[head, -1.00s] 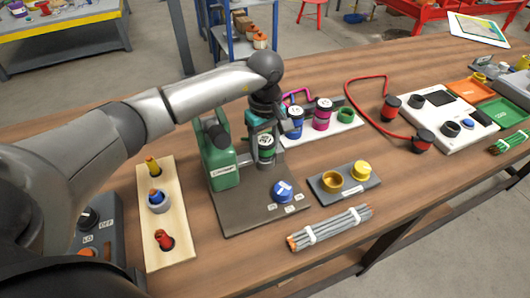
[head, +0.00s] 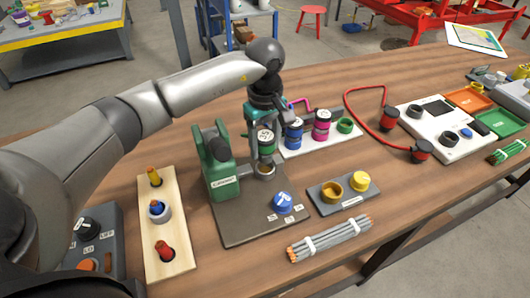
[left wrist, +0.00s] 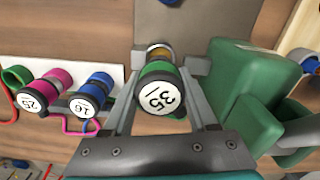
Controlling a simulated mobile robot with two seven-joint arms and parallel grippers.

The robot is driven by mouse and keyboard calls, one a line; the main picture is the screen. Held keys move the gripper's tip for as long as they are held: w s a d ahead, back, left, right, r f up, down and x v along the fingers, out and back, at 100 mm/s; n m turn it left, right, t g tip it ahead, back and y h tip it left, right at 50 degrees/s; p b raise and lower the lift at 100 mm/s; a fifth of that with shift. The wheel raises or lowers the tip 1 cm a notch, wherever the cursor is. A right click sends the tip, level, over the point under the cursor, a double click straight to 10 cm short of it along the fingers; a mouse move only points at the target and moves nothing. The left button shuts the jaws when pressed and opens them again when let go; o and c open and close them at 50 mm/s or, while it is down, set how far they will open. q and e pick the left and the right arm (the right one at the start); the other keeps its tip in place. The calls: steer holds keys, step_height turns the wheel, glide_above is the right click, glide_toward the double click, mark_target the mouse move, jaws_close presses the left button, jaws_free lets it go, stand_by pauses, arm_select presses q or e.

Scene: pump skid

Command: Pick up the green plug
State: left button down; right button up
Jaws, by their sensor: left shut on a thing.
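The green plug (head: 265,142) has a dark collar and a white round label on top. My left gripper (head: 264,150) is shut on it, one finger on each side. The plug is upright, above the dark base plate (head: 235,225) beside the green pump (head: 218,165). A brass socket (head: 264,170) shows just below it, with its opening visible. My right gripper is in neither view.
A blue plug (head: 293,134) and a pink plug (head: 321,126) stand close on the right on a white plate, with a green ring (head: 345,126). A blue knob (head: 283,201) is on the base plate. A grey cable bundle (head: 330,238) lies in front.

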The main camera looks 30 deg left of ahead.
arm_select(q)
step_height(320, 180, up, 15)
steer(key=p, duration=0.1)
steer(key=shift+p, duration=0.4)
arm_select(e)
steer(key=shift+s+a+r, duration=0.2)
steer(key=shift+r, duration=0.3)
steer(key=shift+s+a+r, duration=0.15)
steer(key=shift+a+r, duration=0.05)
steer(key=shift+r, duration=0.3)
arm_select(q)
steer(key=shift+r, duration=0.1)
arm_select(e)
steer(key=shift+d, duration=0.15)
